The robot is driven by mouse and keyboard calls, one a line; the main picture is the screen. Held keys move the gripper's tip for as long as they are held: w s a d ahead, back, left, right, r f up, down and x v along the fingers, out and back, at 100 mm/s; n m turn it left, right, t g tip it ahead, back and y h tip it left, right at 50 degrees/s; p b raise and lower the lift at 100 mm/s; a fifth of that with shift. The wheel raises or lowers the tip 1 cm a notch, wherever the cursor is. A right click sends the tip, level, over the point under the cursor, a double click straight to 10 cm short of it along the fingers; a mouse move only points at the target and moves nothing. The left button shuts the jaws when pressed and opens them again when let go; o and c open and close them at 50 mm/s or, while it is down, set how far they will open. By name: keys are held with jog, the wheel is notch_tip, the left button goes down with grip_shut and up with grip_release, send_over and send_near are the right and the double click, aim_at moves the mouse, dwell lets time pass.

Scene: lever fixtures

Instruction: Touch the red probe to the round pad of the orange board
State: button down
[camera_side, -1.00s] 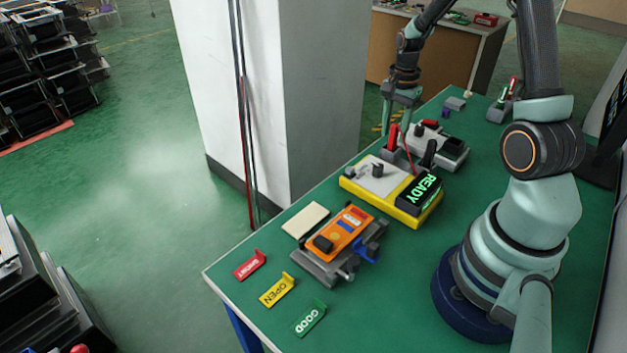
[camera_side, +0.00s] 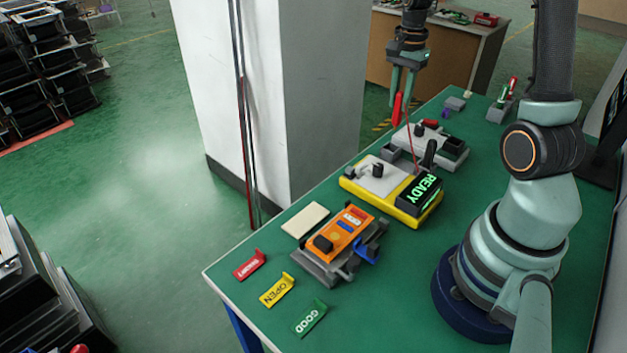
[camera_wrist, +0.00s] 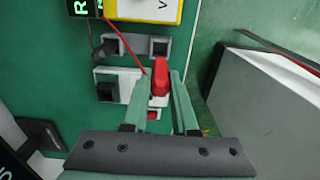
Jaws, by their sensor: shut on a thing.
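My gripper (camera_side: 402,84) is shut on the red probe (camera_side: 397,108) and holds it upright above the far part of the bench. The red probe also shows between my fingers in the wrist view (camera_wrist: 160,78), with its red wire running to the yellow meter (camera_side: 382,194). The meter's screen reads READY. The orange board (camera_side: 346,229) sits in a grey clamp fixture (camera_side: 320,267) with a blue lever (camera_side: 366,250), nearer the camera and well apart from the probe. A dark block covers its near left end.
A black probe (camera_side: 429,152) stands in the holder behind the meter. A grey and white fixture (camera_side: 450,148) is beside it. A cream plate (camera_side: 305,219) and red, yellow and green labels (camera_side: 277,289) lie near the left edge. A white pillar (camera_side: 320,90) rises beside the bench.

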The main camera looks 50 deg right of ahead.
notch_tip(320, 180, up, 11)
jog(key=shift+f, duration=0.1)
jog(key=shift+w+a+r, duration=0.1)
jog(key=shift+a+r, duration=0.1)
jog(key=shift+r, duration=0.05)
jog(key=s+a+f+n, duration=0.1)
jog(key=a+f+n, duration=0.2)
jog(key=a, duration=0.9)
jog(key=s+a+f+n, duration=0.1)
jog(key=a+f+n, duration=0.2)
jog(key=a, duration=0.9)
jog(key=shift+s+a+f+n, duration=0.5)
jog(key=shift+s+a+f, duration=0.45)
jog(key=shift+a+f, duration=0.45)
jog(key=shift+s+a+f+n, duration=0.5)
jog(key=shift+s+a+f, duration=0.55)
jog(key=shift+f, duration=0.55)
jog(key=shift+s+a+f+n, duration=0.5)
jog(key=shift+s+a+f, duration=0.35)
jog(key=shift+a+f, duration=0.55)
jog(key=shift+d+f, duration=0.15)
jog(key=shift+f, duration=0.55)
jog(key=shift+r, duration=0.15)
